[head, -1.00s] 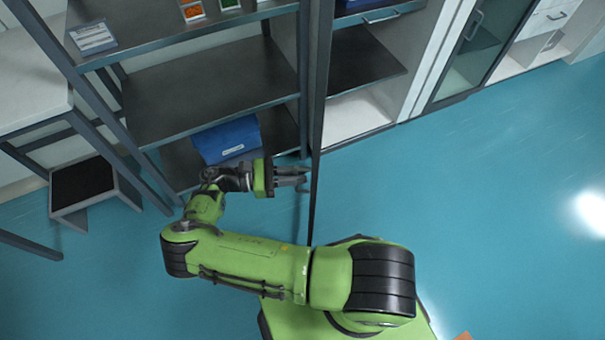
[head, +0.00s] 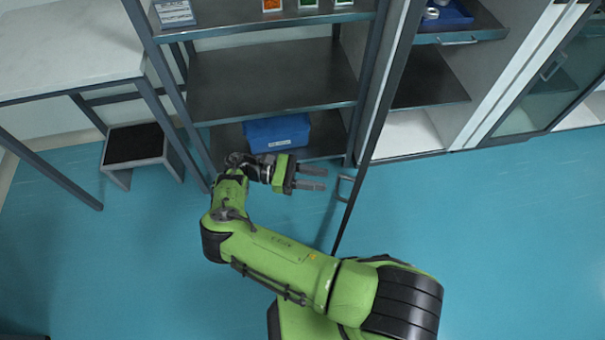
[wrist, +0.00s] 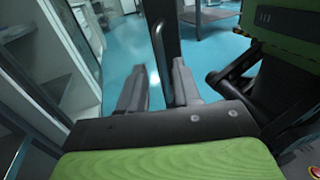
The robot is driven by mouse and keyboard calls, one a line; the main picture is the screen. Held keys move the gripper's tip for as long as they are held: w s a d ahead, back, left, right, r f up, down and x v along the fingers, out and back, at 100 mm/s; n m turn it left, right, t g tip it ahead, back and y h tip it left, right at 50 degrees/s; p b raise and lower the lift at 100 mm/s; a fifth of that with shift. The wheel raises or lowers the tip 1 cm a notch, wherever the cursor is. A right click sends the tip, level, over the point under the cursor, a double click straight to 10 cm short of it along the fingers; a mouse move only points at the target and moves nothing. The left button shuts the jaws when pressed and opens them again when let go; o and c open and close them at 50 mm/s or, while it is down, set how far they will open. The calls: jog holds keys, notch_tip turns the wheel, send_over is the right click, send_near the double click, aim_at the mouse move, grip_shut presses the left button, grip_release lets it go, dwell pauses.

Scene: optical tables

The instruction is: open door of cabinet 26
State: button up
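The cabinet door (head: 372,135) stands swung out from the cabinet (head: 425,125) and is seen nearly edge-on as a thin dark panel. Its handle (head: 345,187) sticks out on the left face of the door, near the lower end in the picture. My gripper (head: 326,179) is open and empty, just left of the handle, with a small gap between fingertips and handle. In the wrist view the two fingers (wrist: 160,85) are spread, with a dark upright edge showing beyond and between them. No cabinet number is readable.
A shelf rack (head: 270,85) with a blue bin (head: 277,132) on its lower shelf stands behind my gripper. A white-topped table (head: 70,50) and a step stool (head: 135,150) are at left. A glass-door cabinet (head: 550,90) is at right. Blue floor is clear at right.

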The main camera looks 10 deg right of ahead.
jog(key=b+v, duration=0.1)
jog(key=v, duration=0.5)
jog(key=shift+w+a, duration=0.1)
jog(key=shift+a, duration=0.05)
